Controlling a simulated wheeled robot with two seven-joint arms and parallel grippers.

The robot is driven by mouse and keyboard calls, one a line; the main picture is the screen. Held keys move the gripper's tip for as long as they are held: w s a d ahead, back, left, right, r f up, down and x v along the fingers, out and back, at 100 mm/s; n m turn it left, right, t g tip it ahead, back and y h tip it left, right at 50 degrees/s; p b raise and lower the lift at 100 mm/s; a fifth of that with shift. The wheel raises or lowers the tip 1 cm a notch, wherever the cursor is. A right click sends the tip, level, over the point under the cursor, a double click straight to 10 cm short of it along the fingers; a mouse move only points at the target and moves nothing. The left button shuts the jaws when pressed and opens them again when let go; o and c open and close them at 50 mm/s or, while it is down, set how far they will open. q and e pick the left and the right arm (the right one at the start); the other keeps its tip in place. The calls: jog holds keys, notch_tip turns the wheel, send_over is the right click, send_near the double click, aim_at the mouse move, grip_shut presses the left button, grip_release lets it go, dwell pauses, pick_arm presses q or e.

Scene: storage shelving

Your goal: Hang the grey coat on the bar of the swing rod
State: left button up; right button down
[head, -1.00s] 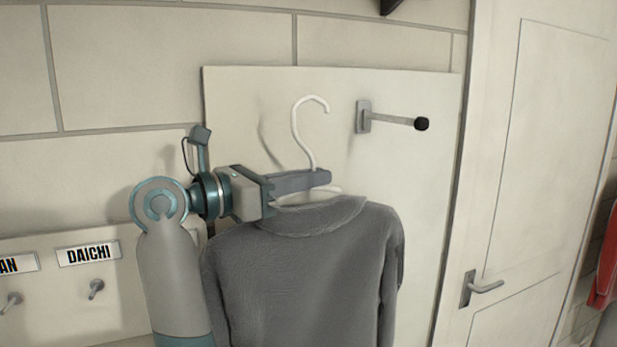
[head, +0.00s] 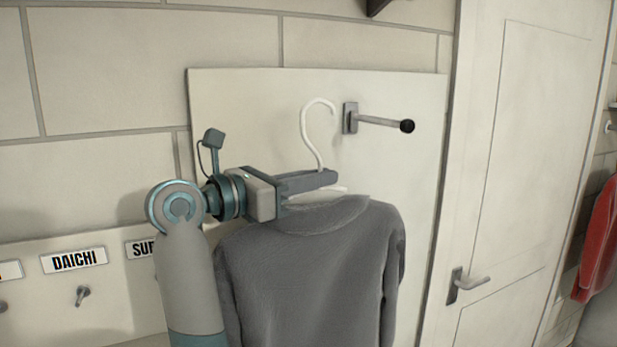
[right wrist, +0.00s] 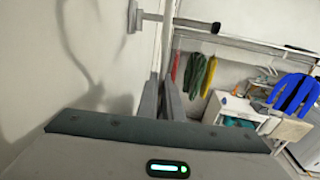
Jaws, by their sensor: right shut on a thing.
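The grey coat (head: 310,275) hangs upright on a white hanger whose hook (head: 305,125) stands up above the collar. My right gripper (head: 328,180) is shut on the hanger just below the hook; the fingers hide part of it. The swing rod (head: 378,121) sticks out from a wall panel, with a black knob at its free end. In the head view the hook is just left of the rod's mounting plate, apart from the bar, its top slightly higher. The rod also shows in the right wrist view (right wrist: 180,20), beyond the fingers (right wrist: 165,98). My left gripper is not in view.
A white door (head: 520,170) with a lever handle (head: 468,284) is right of the panel (head: 235,110). Small pegs (head: 82,295) under name labels are at lower left. A red garment (head: 598,240) hangs at far right. The bar carries nothing.

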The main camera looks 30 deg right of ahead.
jog(key=p, duration=0.2)
send_over(374, 199)
jog(key=a, duration=0.4)
jog(key=shift+w+d+r, duration=0.1)
jog(key=shift+w+r, duration=0.05)
jog(key=shift+w, duration=0.3)
jog(key=shift+s+d+p, duration=0.2)
jog(key=shift+d+p, duration=0.8)
jog(key=shift+d, duration=1.1)
jog(key=shift+f+b, duration=1.05)
jog(key=c, duration=1.8)
grip_release()
jog(key=shift+c, duration=0.2)
jog(key=shift+s+f, duration=0.1)
jog(key=shift+f, duration=0.05)
